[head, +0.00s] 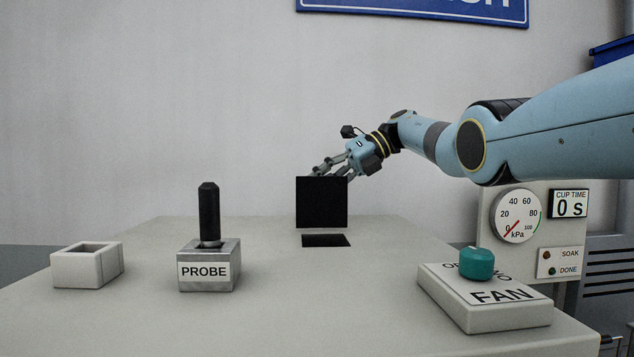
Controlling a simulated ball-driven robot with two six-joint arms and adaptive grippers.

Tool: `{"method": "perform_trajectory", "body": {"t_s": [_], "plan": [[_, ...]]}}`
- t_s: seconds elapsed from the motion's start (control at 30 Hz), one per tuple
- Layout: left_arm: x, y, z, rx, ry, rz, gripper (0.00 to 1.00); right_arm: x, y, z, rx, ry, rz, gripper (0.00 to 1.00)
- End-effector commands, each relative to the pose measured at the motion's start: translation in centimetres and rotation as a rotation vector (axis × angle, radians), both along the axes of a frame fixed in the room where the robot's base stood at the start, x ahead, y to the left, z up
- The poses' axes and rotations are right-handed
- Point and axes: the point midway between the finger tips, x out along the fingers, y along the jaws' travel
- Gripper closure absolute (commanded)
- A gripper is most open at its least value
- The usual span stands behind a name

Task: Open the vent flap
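The vent flap (321,203) is a black square plate standing upright in the middle of the bench, its face toward me. A dark flat opening (326,241) lies in the bench top just in front of and below it. My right gripper (319,171) is at the flap's top edge, reaching in from the right and behind. Its fingertips are partly hidden by the flap, so I cannot tell whether they touch it or how far apart they are. My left gripper is not in view.
A block labelled PROBE (209,270) holds a black probe (209,214) at left, beside an open white box (87,267). A FAN box (485,301) with a teal knob (477,264) is at right. A gauge panel (526,262) stands behind it. The bench front middle is clear.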

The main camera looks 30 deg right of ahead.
Motion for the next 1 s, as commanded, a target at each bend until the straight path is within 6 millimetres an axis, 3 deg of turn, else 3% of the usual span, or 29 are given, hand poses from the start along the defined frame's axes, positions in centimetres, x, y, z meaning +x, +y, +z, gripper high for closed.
{"method": "perform_trajectory", "body": {"t_s": [0.03, 0.07, 0.3, 0.73, 1.0], "plan": [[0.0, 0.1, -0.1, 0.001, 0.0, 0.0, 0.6, -0.7, -0.3, -2.0, -0.008, 0.045, 0.007, 1.0], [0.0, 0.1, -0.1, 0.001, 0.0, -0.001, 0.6, -0.7, -0.3, -2.0, -0.008, 0.045, 0.007, 0.79], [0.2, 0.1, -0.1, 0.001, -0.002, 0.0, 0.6, -0.7, -0.3, -1.9, -0.008, 0.044, 0.006, 0.47], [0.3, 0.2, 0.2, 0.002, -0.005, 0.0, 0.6, -0.6, -0.4, -1.7, -0.018, 0.025, 0.004, 0.47], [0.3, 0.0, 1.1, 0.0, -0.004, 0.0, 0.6, -0.4, 0.4, -1.2, -0.079, -0.087, 0.005, 0.47]]}}
